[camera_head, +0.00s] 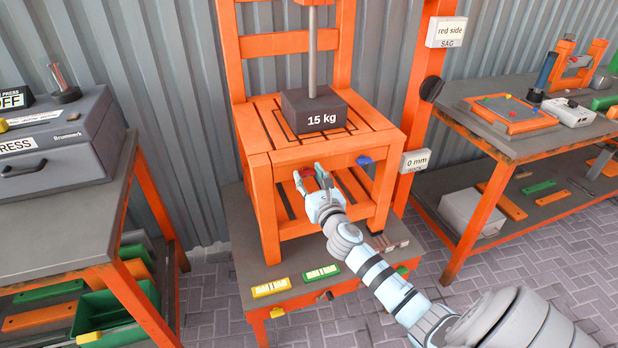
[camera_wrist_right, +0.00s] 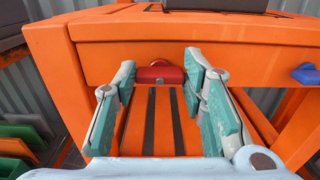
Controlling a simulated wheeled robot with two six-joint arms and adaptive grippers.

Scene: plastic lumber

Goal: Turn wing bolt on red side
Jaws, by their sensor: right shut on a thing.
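An orange chair (camera_head: 262,190) stands on a low platform, with a red wing bolt (camera_wrist_right: 160,74) on its front rail. My right gripper (camera_head: 310,174) reaches in from the lower right and is shut on the red wing bolt, one finger on each side. In the head view its fingers partly hide the bolt. A blue wing bolt (camera_head: 364,160) sits further right on the same rail and also shows in the right wrist view (camera_wrist_right: 306,74). A sign (camera_head: 446,31) on the orange post reads "red side" and "SAG". My left gripper is out of view.
A dark 15 kg weight (camera_head: 315,108) rests on the seat. A second sign (camera_head: 415,161) reads "0 mm". A yellow level (camera_head: 270,288) and a green level (camera_head: 321,273) lie on the platform. Benches stand left (camera_head: 60,240) and right (camera_head: 460,120).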

